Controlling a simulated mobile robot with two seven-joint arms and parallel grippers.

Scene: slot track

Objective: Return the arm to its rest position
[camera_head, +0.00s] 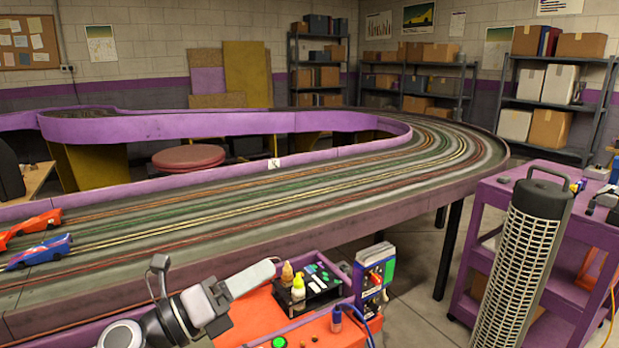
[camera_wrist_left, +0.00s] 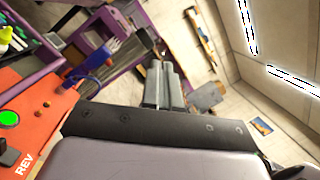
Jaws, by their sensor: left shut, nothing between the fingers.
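My left arm comes in from the bottom left of the head view. My left gripper (camera_head: 268,267) is shut and empty, its pale fingers pointing up and to the right. In the head view it shows just left of the small bottles on the orange-red cart top and in front of the track's near wall. In the left wrist view its grey fingers (camera_wrist_left: 160,68) lie side by side with nothing between them. My right gripper is not in view.
An orange-red cart top (camera_head: 315,328) holds a black tray (camera_head: 308,297) with bottles. The slot track (camera_head: 240,205) spans the middle, with a red car (camera_head: 30,230) and a blue car (camera_head: 40,251) at left. A tall grey heater-like tower (camera_head: 520,265) and purple cart (camera_head: 490,205) stand right.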

